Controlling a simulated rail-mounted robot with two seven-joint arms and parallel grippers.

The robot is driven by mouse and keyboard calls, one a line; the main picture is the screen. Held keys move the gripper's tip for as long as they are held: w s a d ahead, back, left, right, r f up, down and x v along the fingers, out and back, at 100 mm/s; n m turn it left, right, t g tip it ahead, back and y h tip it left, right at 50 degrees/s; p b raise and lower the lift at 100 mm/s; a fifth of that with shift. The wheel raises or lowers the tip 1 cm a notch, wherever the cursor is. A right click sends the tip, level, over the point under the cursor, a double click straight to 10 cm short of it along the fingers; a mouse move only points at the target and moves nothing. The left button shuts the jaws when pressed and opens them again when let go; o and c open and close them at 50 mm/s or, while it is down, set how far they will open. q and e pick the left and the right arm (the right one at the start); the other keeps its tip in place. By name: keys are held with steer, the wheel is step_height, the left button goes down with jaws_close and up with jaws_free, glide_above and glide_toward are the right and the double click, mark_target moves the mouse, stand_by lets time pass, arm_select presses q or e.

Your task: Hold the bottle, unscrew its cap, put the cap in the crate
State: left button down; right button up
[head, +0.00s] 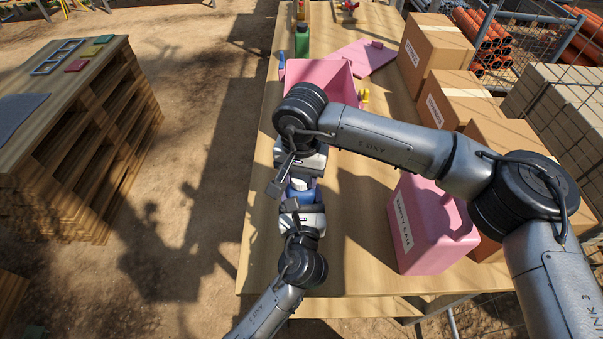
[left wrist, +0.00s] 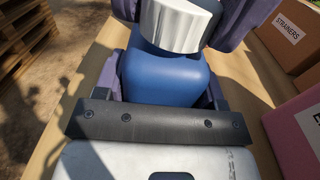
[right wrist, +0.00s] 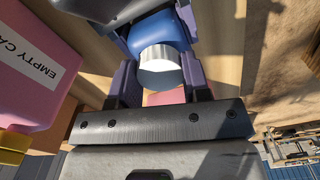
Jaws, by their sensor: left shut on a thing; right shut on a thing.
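The blue bottle (head: 302,190) is between my two grippers, above the table. My left gripper (head: 301,204) is shut on its blue body, which also shows in the left wrist view (left wrist: 165,75). The silver-white cap (right wrist: 160,67) is at the bottle's end, between the purple fingers of my right gripper (right wrist: 160,80), which is shut on it. The cap also shows in the left wrist view (left wrist: 180,22). I cannot tell whether the thread is loose. The open pink crate (head: 345,80) stands on the table beyond my right gripper, partly hidden by my right arm.
A pink jerrycan-like container (head: 430,230) with a white label stands at the right. Cardboard boxes (head: 433,45) line the right edge. The front left table is clear.

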mark_target(301, 176)
steer(key=n, duration=1.1)
steer(key=shift+n, duration=0.4)
steer(key=shift+r, duration=0.3)
steer(key=shift+r, duration=0.85)
steer(key=shift+r, duration=2)
arm_select(q)
steer(key=shift+c, duration=0.7)
jaws_free()
